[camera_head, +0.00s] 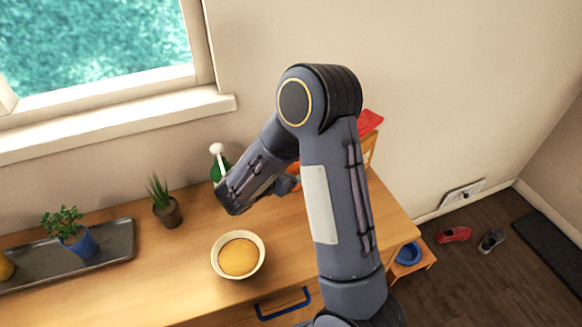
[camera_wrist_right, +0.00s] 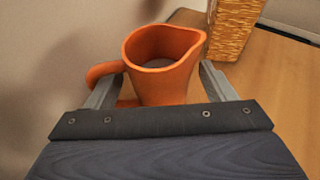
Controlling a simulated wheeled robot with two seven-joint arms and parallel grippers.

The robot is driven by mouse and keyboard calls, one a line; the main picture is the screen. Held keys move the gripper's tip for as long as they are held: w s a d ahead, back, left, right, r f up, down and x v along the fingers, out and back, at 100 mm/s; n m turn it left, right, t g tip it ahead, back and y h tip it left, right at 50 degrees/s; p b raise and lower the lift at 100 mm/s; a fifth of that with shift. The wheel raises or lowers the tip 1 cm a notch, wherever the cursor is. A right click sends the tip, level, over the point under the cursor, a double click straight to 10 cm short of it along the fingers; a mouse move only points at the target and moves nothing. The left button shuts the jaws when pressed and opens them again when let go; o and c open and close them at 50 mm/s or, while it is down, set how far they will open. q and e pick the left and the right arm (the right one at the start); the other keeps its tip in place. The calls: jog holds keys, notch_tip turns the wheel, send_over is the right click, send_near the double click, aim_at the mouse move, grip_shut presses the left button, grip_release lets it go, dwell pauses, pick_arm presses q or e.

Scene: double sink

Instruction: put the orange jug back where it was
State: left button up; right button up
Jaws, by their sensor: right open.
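The orange jug (camera_wrist_right: 166,84) stands upright in the right wrist view, its spout to the right and its handle to the left. My right gripper (camera_wrist_right: 162,74) is open, with one finger on each side of the jug; the left finger is by the handle. I cannot tell whether the fingers touch it. In the head view, my right arm hides most of the jug, and only a bit of orange (camera_head: 296,171) shows behind the wrist. My left gripper is not in view.
On the wooden counter (camera_head: 200,262) are a bowl of yellow food (camera_head: 238,257), a green bottle (camera_head: 217,165), a small potted plant (camera_head: 166,205) and a grey tray (camera_head: 112,246) with a blue pot (camera_head: 80,244). A wall stands behind.

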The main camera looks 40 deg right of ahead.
jog(key=v, duration=0.6)
jog(key=shift+b, duration=0.35)
jog(key=shift+s+f, duration=0.1)
jog(key=shift+s, duration=0.05)
